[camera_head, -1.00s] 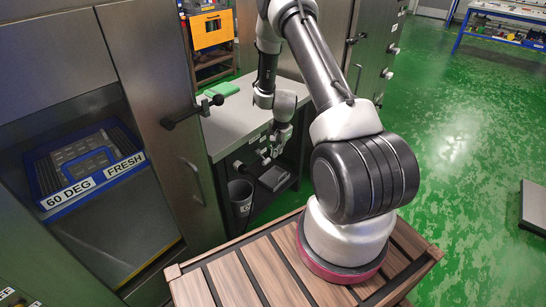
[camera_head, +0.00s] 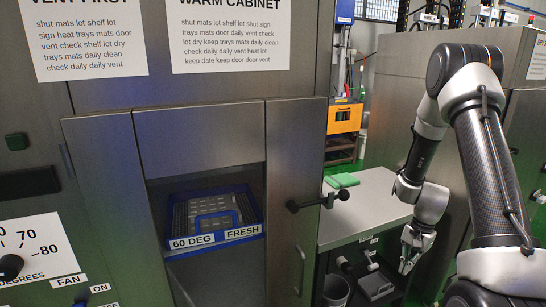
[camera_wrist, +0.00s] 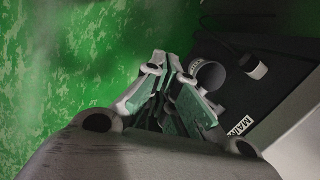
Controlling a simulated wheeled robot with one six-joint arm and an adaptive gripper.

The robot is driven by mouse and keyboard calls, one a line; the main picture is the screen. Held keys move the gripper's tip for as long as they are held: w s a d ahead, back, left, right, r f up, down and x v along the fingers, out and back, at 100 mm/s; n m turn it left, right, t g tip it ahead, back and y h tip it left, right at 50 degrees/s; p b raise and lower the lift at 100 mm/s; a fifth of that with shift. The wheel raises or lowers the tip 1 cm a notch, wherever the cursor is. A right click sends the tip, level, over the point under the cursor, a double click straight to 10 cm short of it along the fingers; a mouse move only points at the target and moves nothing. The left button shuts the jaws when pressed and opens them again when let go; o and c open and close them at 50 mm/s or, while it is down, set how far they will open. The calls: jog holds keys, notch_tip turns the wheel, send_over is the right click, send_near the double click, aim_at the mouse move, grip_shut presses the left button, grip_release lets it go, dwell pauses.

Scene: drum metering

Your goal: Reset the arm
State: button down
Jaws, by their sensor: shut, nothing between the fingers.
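My gripper (camera_head: 408,263) hangs at the end of my bent arm on the right of the head view, pointing down in front of the steel bench. Its fingers are closed together and hold nothing. In the wrist view my gripper (camera_wrist: 172,68) shows with its fingers together, green floor to the left and a dark shelf to the right.
A warm cabinet (camera_head: 205,130) stands open, with a blue tray (camera_head: 258,212) inside labelled 60 DEG and FRESH. The bench (camera_head: 365,205) bears a green cloth (camera_head: 342,180). A bin (camera_head: 335,290) and a grey box (camera_head: 376,284) are below it.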

jog(key=s+a+r+n+t, duration=0.1)
jog(key=s+a+r+n, duration=0.2)
jog(key=s+r, duration=0.4)
jog(key=s+a+r+n+t+h, duration=0.1)
jog(key=s+r, duration=0.6)
jog(key=r, duration=1.1)
jog(key=s+a+r+n+t, duration=0.3)
jog(key=s+r+n, duration=0.4)
jog(key=r, duration=0.5)
jog(key=shift+a+r+h, duration=0.15)
jog(key=shift+a+h, duration=0.15)
jog(key=shift+a, duration=0.6)
